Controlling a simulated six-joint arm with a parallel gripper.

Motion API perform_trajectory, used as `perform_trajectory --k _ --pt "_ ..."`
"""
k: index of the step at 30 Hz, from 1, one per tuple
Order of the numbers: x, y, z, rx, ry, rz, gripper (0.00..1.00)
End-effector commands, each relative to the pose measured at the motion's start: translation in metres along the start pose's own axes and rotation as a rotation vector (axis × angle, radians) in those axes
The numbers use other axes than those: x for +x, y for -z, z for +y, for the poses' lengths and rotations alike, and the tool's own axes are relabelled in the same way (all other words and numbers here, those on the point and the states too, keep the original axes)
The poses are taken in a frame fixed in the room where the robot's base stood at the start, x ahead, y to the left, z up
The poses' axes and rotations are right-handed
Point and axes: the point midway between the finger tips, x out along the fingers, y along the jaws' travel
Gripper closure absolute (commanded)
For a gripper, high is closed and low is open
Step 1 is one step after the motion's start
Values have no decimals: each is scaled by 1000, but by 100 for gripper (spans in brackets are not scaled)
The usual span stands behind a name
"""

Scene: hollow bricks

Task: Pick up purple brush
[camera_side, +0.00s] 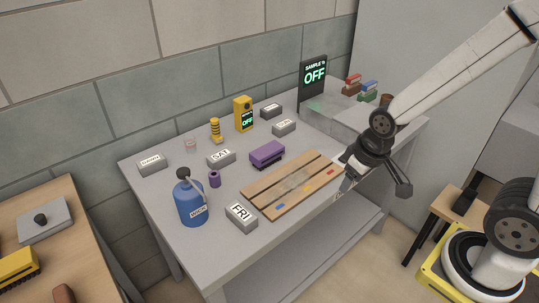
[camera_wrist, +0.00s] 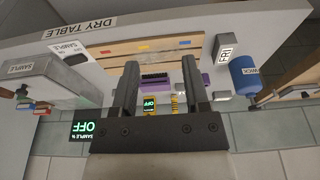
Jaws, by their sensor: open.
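The purple brush (camera_side: 267,152) lies on the grey table behind the wooden slatted board, dark bristles along its lower side. In the wrist view the brush (camera_wrist: 156,83) shows between my two fingers, some distance beyond them. My gripper (camera_side: 347,182) is open and empty near the table's right front edge, to the right of the board and apart from the brush. In the wrist view my gripper (camera_wrist: 160,63) has its fingers wide apart.
The slatted board (camera_side: 262,200) lies in front of the brush. A blue bottle (camera_side: 190,205), a FRI block (camera_side: 240,216), a small purple cylinder (camera_side: 214,179) and a SAT block (camera_side: 221,158) stand left. A yellow device (camera_side: 243,114) and a black OFF sign (camera_side: 313,85) stand behind.

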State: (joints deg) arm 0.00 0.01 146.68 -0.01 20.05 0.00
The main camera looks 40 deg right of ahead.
Motion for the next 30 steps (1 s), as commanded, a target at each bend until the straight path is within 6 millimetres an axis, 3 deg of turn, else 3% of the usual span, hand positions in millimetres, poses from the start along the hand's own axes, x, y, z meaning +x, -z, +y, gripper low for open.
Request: perform_trajectory --k 8,10,12,23,30 --pt "0 0 0 0 0 0 38" --pt "0 0 0 0 0 0 16" --pt "0 0 0 0 0 0 0" --pt "0 6 0 -17 0 -2 0" --pt "5 42 3 -120 -1 -17 0"
